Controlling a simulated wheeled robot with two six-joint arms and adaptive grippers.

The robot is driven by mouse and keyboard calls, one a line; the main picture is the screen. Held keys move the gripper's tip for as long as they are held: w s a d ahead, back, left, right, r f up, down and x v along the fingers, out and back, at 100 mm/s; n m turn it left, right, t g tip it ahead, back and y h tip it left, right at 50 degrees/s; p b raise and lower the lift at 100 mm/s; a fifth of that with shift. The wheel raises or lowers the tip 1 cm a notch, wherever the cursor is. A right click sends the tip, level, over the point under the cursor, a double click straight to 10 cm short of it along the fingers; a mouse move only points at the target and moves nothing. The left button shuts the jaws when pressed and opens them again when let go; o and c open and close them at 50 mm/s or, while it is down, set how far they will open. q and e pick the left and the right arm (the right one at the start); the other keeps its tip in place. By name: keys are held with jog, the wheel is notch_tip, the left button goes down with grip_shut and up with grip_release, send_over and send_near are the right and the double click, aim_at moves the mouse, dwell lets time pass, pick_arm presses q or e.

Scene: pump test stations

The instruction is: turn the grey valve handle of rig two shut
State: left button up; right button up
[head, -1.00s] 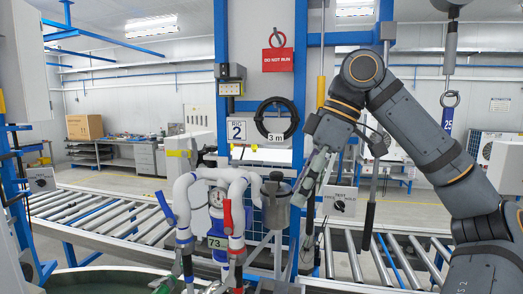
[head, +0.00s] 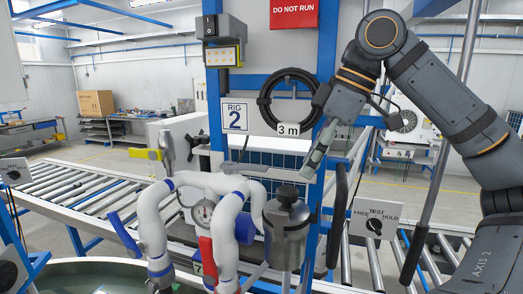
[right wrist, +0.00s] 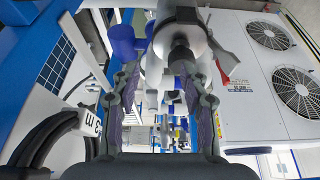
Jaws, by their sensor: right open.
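Rig two is marked by a "RIG 2" sign (head: 235,116). Its white pipes (head: 213,183) carry a blue lever (head: 124,233) and a red lever (head: 206,262). A grey upright piece (head: 167,150) above the left pipe elbow looks like the grey valve handle, but I cannot be sure. My right gripper (head: 310,166) is open and empty, angled down-left above and right of the grey canister (head: 286,232), apart from the grey piece. In the right wrist view its fingers (right wrist: 162,82) are spread, with pipework beyond them. My left gripper is not in view.
A blue post (head: 318,215) stands close beside my right gripper. A black hose coil (head: 287,102) hangs behind it. A test switch box (head: 374,222) is at the right. The roller conveyor (head: 75,205) runs behind the rig. A round green-floored tank (head: 85,268) is at lower left.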

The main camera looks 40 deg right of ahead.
aim_at(257, 166)
jog(key=w+a+p, duration=0.1)
jog(key=w+p, duration=0.1)
jog(key=w, duration=0.1)
jog(key=w+a+p, duration=0.1)
jog(key=w+p, duration=0.1)
jog(key=w, duration=0.1)
jog(key=w+a+p, duration=0.1)
jog(key=w+p, duration=0.2)
jog(key=shift+w, duration=0.15)
jog(key=shift+w+a+f, duration=0.15)
jog(key=shift+a+f, duration=0.15)
jog(key=shift+a, duration=0.1)
jog(key=shift+a+f, duration=0.15)
jog(key=shift+f, duration=0.25)
jog(key=shift+w+d+f, duration=0.1)
jog(key=shift+w+d, duration=0.1)
jog(key=shift+d, duration=0.15)
jog(key=c, duration=0.4)
jog(key=shift+a, duration=0.15)
jog(key=c, duration=0.4)
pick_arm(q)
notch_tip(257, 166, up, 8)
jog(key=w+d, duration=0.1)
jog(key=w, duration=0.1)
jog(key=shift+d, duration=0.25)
pick_arm(e)
grip_shut()
